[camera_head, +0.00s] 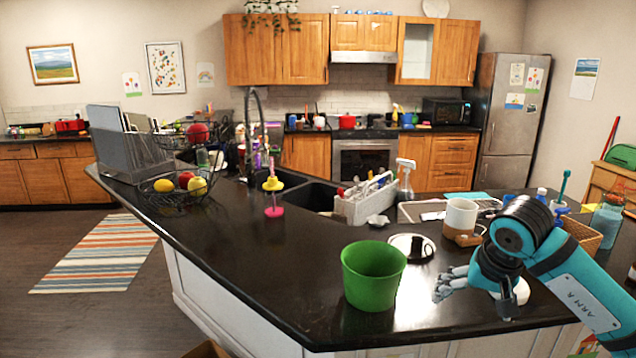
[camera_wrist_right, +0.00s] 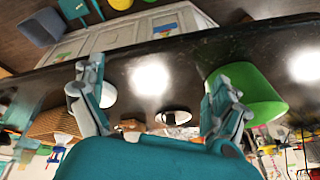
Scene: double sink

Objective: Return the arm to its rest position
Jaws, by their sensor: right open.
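My right arm (camera_head: 575,280) comes in from the right edge of the head view and reaches over the dark counter (camera_head: 250,240). Its gripper (camera_head: 455,285) is above the counter, to the right of a green pot (camera_head: 372,285). In the right wrist view the two fingers of the gripper (camera_wrist_right: 150,85) are spread wide apart with nothing held between them. The green pot (camera_wrist_right: 255,95) shows there beyond the right-hand finger. A white round thing (camera_head: 518,289) is partly hidden behind the gripper. My left gripper is not in view.
A caddy (camera_head: 365,203) stands by the sink (camera_head: 312,196). A wire fruit bowl (camera_head: 180,190) is at the left. The counter left of the pot is clear.

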